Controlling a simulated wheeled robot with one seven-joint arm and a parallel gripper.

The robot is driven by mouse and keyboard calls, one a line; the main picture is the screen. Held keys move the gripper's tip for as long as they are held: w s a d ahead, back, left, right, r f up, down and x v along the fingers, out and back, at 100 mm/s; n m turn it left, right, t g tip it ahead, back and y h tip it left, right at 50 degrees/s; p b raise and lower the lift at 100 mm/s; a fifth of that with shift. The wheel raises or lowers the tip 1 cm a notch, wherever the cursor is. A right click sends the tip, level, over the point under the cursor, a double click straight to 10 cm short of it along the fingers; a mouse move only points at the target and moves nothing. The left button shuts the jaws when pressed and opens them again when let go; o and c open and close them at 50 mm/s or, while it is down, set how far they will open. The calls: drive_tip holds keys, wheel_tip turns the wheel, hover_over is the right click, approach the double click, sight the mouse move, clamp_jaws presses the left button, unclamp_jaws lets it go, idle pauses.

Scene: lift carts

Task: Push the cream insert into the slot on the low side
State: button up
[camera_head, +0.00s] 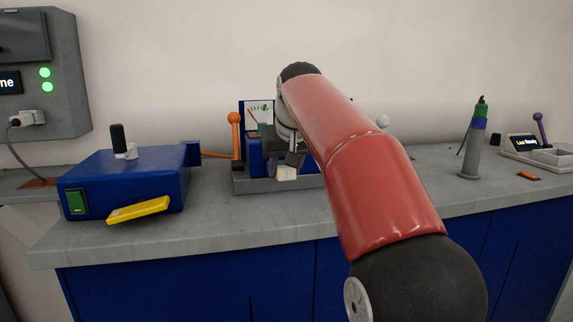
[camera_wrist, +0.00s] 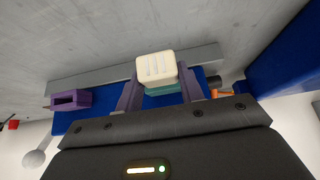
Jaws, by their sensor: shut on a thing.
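The cream insert (camera_wrist: 156,66), a small rounded block with pale ridges, is held between the two purple fingers of my gripper (camera_wrist: 158,90). In the head view the insert (camera_head: 287,174) shows low at the front of the blue device (camera_head: 254,158). A teal piece (camera_wrist: 164,90) lies right behind the insert; I cannot tell whether they touch. A purple block with a dark slot (camera_wrist: 70,100) stands at the left in the wrist view, apart from my gripper. My arm hides the device's right part in the head view. Which side is low cannot be told.
The device has a dial (camera_head: 259,114), an orange-knobbed lever (camera_head: 235,130) and a grey base (camera_head: 245,186). A grey bottle (camera_head: 473,155) stands right.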

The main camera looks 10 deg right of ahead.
drive_tip(key=shift+w+p, duration=0.35)
drive_tip(key=shift+w, duration=0.4)
drive_tip(key=o, duration=1.1)
drive_tip(key=shift+f, duration=0.1)
drive_tip(key=v, duration=0.7)
drive_tip(key=s+f, duration=0.5)
drive_tip(key=s, duration=0.3)
drive_tip(key=s+f, duration=0.5)
drive_tip(key=s, duration=0.2)
drive_tip(key=shift+g, duration=0.4)
drive_tip(key=s+f, duration=1)
drive_tip(key=f, duration=0.1)
drive_tip(key=s+f, duration=0.5)
drive_tip(key=f, duration=0.1)
drive_tip(key=shift+f, duration=0.2)
